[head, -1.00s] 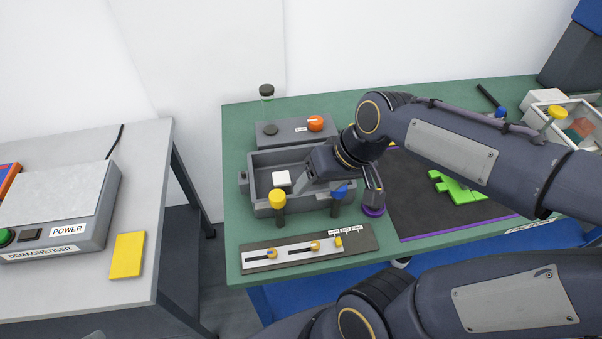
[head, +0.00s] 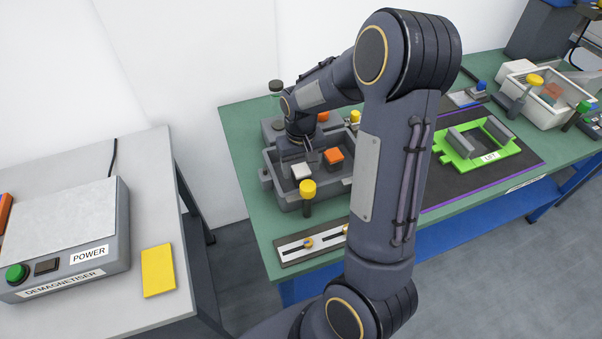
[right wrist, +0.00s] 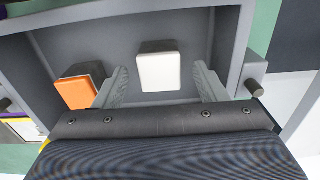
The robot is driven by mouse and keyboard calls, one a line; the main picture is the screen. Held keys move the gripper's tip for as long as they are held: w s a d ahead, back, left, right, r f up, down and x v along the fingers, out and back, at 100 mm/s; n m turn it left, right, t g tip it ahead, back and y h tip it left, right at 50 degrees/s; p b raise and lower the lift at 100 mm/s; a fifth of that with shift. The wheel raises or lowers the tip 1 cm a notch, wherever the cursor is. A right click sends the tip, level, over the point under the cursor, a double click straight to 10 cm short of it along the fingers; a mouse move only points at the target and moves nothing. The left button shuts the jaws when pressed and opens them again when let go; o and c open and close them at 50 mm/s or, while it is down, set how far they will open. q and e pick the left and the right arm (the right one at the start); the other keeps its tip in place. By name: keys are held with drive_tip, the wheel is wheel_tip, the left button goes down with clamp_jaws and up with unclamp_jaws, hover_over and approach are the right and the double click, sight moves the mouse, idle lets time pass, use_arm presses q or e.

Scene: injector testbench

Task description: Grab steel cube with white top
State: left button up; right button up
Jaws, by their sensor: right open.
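The steel cube with a white top (head: 301,171) sits in the grey open bin on the green bench. In the right wrist view the white top (right wrist: 158,70) shows clearly, near the bin wall. My right gripper (head: 302,157) hangs pointing down over the bin at that cube. In the right wrist view its two fingers (right wrist: 162,86) are apart, one to each side of the white-topped cube, with gaps on both sides. It holds nothing. My left gripper is not in view.
A cube with an orange top (head: 334,158) stands in the same bin; it also shows beside the left finger in the right wrist view (right wrist: 77,93). The grey bin (head: 290,203) has raised walls. A yellow-capped post (head: 308,190) stands at its front.

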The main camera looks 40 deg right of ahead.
wheel_tip(320, 180, down, 2)
drive_tip(key=shift+f, duration=0.1)
drive_tip(key=c, duration=1.3)
drive_tip(key=shift+o, duration=0.2)
